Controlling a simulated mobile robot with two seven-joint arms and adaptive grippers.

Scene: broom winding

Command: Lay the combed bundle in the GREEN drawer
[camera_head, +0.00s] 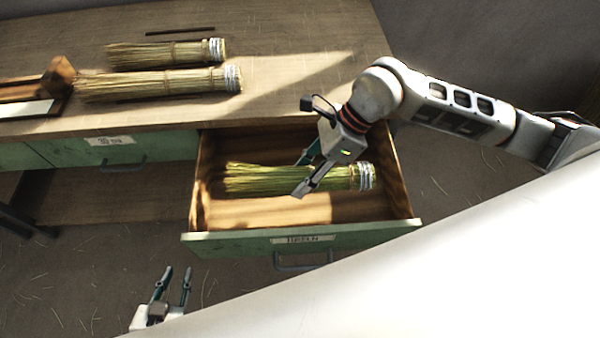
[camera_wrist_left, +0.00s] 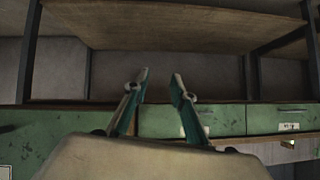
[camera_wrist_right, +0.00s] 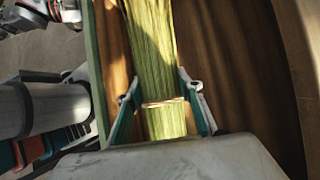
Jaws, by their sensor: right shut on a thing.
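A green-tinged straw bundle (camera_head: 245,179) with a white-banded end lies lengthwise inside the open green-fronted drawer (camera_head: 230,245), over its wooden floor. My right gripper (camera_head: 302,178) reaches down into the drawer and is shut on the bundle near its middle. In the right wrist view the bundle (camera_wrist_right: 152,40) runs between the two fingers (camera_wrist_right: 160,110), with a tie band just by them. I cannot tell whether the bundle rests fully on the drawer floor. My left gripper (camera_head: 175,283) is open and empty, low in front of the drawers; its fingers (camera_wrist_left: 160,85) are apart.
Two yellow straw bundles, one (camera_head: 165,52) behind the other (camera_head: 160,83), lie on the wooden bench top (camera_head: 300,80). A thin dark rod (camera_head: 180,31) lies behind them. A wooden block (camera_head: 58,76) is at left. A shut green drawer (camera_head: 90,150) is left of the open one.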

